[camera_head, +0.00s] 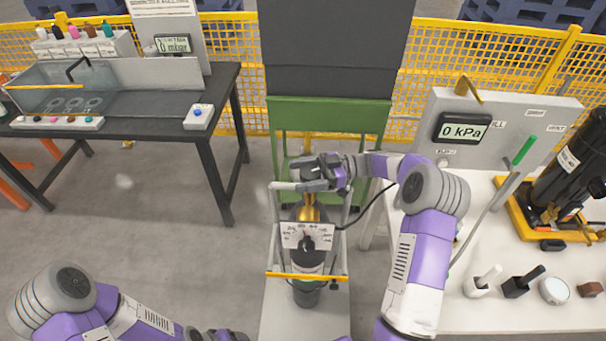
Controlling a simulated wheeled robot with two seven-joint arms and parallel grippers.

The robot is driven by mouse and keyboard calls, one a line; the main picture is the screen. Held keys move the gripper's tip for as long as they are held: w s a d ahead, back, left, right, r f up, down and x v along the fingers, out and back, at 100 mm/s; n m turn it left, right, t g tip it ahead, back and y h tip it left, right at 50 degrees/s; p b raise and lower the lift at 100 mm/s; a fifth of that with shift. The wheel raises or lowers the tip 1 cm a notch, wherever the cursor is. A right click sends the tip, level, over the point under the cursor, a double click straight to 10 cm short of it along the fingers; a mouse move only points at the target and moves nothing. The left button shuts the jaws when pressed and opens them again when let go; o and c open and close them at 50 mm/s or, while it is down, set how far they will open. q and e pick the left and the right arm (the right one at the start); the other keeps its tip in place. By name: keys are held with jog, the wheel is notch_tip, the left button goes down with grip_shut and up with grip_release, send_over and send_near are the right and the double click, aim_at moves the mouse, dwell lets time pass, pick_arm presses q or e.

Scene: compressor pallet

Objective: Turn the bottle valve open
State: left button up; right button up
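A dark gas bottle (306,294) stands upright in a grey frame in the middle of the head view. Its brass-yellow neck (309,207) shows above a white gauge card (306,236). My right arm reaches in from the lower right, and my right gripper (310,170) is at the top of the bottle. The gripper covers the valve, so I cannot tell whether it touches it or whether the fingers are open or shut. My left arm is low at the left; its gripper does not show clearly at the bottom edge.
A yellow bar (306,276) crosses the frame in front of the bottle. A black hose (366,208) runs off to the right. A white bench (500,316) with a 0 kPa display (464,130) is at right, a dark table (150,127) at left. A green stand (328,115) is behind.

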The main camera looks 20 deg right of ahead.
jog(key=shift+s+d+p, duration=0.1)
jog(key=shift+s+d, duration=0.15)
jog(key=shift+d, duration=1)
jog(key=shift+s+d+p, duration=0.1)
jog(key=shift+s+d, duration=0.1)
jog(key=shift+d, duration=1.05)
jog(key=shift+s+d+p, duration=0.1)
jog(key=shift+s+d, duration=0.15)
jog(key=shift+d, duration=1)
